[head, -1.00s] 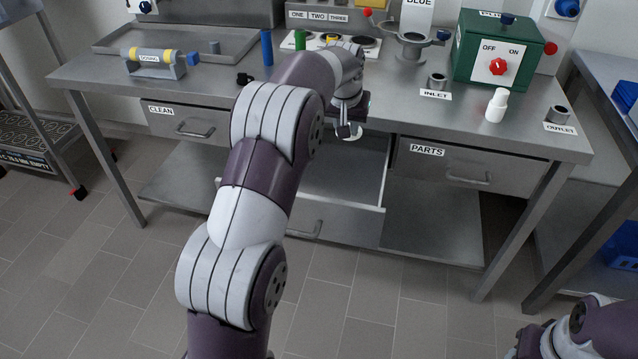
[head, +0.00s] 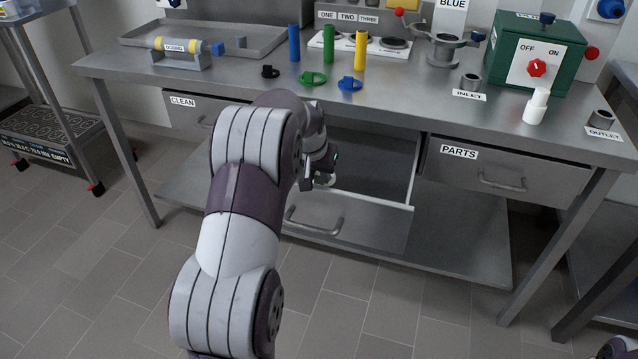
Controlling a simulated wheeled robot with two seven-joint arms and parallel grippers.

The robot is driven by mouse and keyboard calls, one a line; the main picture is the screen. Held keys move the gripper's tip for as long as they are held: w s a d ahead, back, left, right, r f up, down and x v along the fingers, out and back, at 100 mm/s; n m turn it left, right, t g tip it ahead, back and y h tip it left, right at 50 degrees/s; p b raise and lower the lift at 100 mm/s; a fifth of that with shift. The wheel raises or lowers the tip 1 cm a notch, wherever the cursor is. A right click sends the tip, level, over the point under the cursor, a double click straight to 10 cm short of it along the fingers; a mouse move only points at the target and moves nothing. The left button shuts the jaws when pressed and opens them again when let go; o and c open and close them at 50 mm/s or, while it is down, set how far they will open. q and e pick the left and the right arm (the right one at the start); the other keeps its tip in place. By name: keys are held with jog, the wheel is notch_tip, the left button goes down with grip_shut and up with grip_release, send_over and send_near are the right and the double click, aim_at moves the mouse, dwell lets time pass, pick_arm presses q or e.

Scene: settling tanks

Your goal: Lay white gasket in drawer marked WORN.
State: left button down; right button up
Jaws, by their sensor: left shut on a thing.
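My left gripper (head: 327,178) is over the open middle drawer (head: 395,165), shut on the white gasket (head: 322,181). Only a pale edge of the gasket shows beside the fingers; I cannot tell whether it touches the drawer floor. The drawer is pulled out, and its bare floor and front with handle show right of my arm. No marking is readable on it; my left arm covers its left part. My right gripper is out of view.
Closed drawers marked CLEAN (head: 190,116) and PARTS (head: 505,170) flank the open one. On the bench (head: 400,110) above stand blue, green and yellow cylinders, small valve-like pieces, a white bottle (head: 536,107) and a green switch box (head: 560,60). The lower shelf is mostly clear.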

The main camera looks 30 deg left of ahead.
pick_arm(q)
notch_tip(320, 180, down, 2)
jog(key=shift+f, duration=0.15)
jog(key=shift+f, duration=0.1)
jog(key=c, duration=0.9)
grip_release()
jog(key=p+v, duration=0.2)
jog(key=v, duration=1)
jog(key=shift+p, duration=0.3)
